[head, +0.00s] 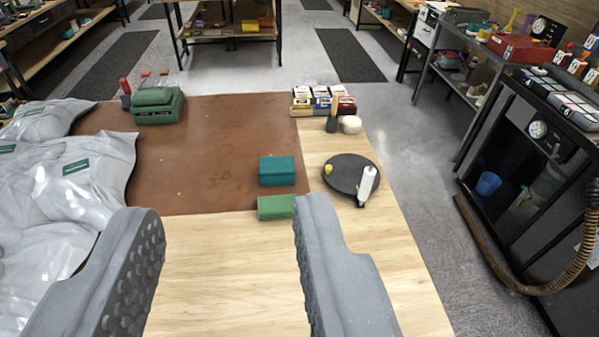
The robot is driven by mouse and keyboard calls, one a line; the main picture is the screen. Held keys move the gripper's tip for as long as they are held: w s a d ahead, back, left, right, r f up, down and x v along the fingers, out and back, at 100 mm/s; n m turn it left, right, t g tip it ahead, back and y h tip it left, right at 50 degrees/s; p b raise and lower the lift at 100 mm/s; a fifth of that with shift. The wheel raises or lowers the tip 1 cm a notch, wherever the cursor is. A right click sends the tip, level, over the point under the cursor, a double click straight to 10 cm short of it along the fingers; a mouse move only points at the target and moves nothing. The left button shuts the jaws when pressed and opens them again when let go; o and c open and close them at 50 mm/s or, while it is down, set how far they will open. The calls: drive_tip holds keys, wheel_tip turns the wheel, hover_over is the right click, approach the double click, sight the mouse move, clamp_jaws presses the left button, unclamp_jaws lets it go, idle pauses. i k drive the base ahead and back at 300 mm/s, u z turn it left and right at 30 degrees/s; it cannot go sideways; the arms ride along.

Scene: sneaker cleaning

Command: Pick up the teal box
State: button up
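The teal box (277,171) sits on the brown mat (205,170) on the wooden table (300,285), near the mat's right side. A green block (275,207) lies just in front of it, at the mat's front edge, partly covered by my right finger. My gripper (228,215) is open and empty. Its two grey fingers stand wide apart in the foreground, nearer to me than the teal box, which shows beyond and between them, toward the right finger.
A black round plate (345,172) with a white bottle (367,184) stands right of the teal box. Small boxes (322,100) stand behind it. A green case (158,105) is at the back left. Grey plastic bags (60,185) cover the left side. The mat's middle is clear.

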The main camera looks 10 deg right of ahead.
sight(276, 170)
drive_tip(key=z, duration=0.1)
drive_tip(key=i, duration=1)
drive_tip(key=u, duration=0.05)
